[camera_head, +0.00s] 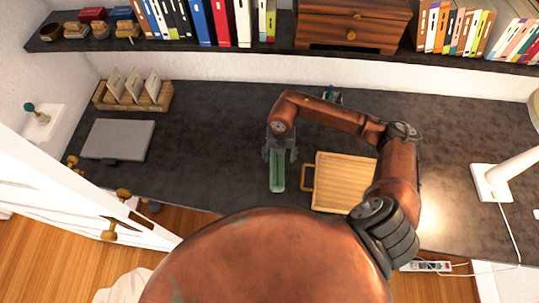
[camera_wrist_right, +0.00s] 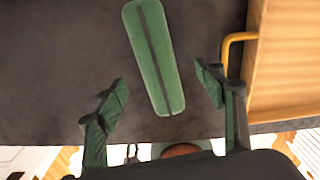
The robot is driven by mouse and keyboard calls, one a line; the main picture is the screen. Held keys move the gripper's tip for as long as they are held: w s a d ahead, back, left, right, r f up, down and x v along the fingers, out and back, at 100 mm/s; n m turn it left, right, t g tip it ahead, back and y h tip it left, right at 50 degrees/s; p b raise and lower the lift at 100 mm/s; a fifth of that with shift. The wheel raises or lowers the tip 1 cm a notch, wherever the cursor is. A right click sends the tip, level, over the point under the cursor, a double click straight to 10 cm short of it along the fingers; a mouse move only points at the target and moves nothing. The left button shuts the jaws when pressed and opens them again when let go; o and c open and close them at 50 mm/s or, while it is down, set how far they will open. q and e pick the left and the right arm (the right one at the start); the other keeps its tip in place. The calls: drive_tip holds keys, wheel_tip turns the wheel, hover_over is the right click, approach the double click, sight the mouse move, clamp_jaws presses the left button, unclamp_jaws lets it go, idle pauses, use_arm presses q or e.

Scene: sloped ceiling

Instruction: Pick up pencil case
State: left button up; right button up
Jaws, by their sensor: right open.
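The pencil case is a long green case with a dark line along its middle (camera_head: 277,176). It lies on the dark desk (camera_head: 215,165), roughly at the middle of the head view. It also shows in the right wrist view (camera_wrist_right: 153,58), lying slightly tilted ahead of and between the fingers. My right gripper (camera_head: 280,152) is over the case's far end in the head view. In the right wrist view its two fingers (camera_wrist_right: 162,97) are spread apart, with nothing held between them. My left gripper is not in view.
A wooden tray with a handle (camera_head: 345,183) lies close to the right of the case. A grey closed laptop-like slab (camera_head: 118,139) and a wooden holder with cards (camera_head: 133,96) are at left. A white lamp (camera_head: 491,183) stands at right. The desk left of the case is clear.

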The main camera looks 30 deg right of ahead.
sight(277, 166)
drive_tip(key=shift+f, duration=0.35)
drive_tip(key=shift+s+a+f, duration=0.1)
drive_tip(key=shift+s+f, duration=0.05)
drive_tip(key=shift+f, duration=0.45)
drive_tip(key=shift+s+a+f, duration=0.1)
drive_tip(key=shift+f, duration=0.5)
drive_tip(key=f, duration=0.1)
drive_tip(key=f+p, duration=0.1)
drive_tip(key=f, duration=0.1)
drive_tip(key=shift+w+a+f, duration=0.15)
drive_tip(key=shift+a+f, duration=0.05)
drive_tip(key=shift+f, duration=0.55)
drive_tip(key=c, duration=1.4)
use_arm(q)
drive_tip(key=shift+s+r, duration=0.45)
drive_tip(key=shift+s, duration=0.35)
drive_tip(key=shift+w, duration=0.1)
use_arm(e)
drive_tip(key=shift+r, duration=0.15)
